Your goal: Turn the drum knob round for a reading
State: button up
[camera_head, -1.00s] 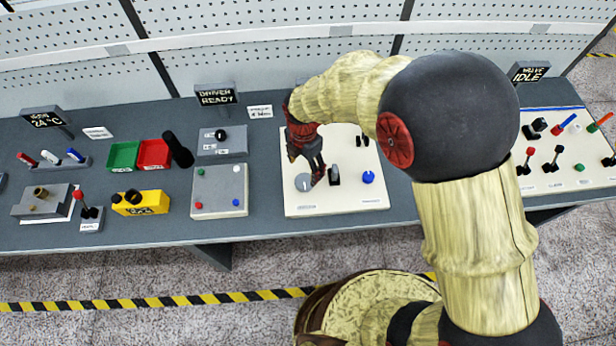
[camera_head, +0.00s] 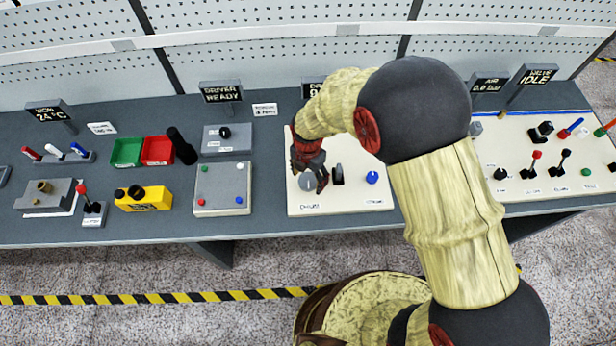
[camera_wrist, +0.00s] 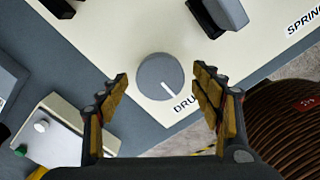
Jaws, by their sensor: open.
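The drum knob is a round grey knob (camera_wrist: 160,76) with a white pointer line, on a cream panel (camera_wrist: 110,30). In the wrist view its line points down and slightly right, toward the partly hidden label "DRU". My gripper (camera_wrist: 162,92) is open, with a finger on either side of the knob in that view. I cannot tell whether the fingers touch it. In the head view the knob (camera_head: 306,183) shows just below my gripper (camera_head: 312,184), partly covered by it.
A black switch (camera_head: 337,175) and a blue knob (camera_head: 372,177) stand right of the drum knob on the same panel. A grey box with coloured buttons (camera_head: 222,190) lies to the left. Displays stand behind; one is partly hidden by my arm.

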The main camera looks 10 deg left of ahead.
jog(key=c, duration=1.1)
jog(key=shift+c, duration=0.2)
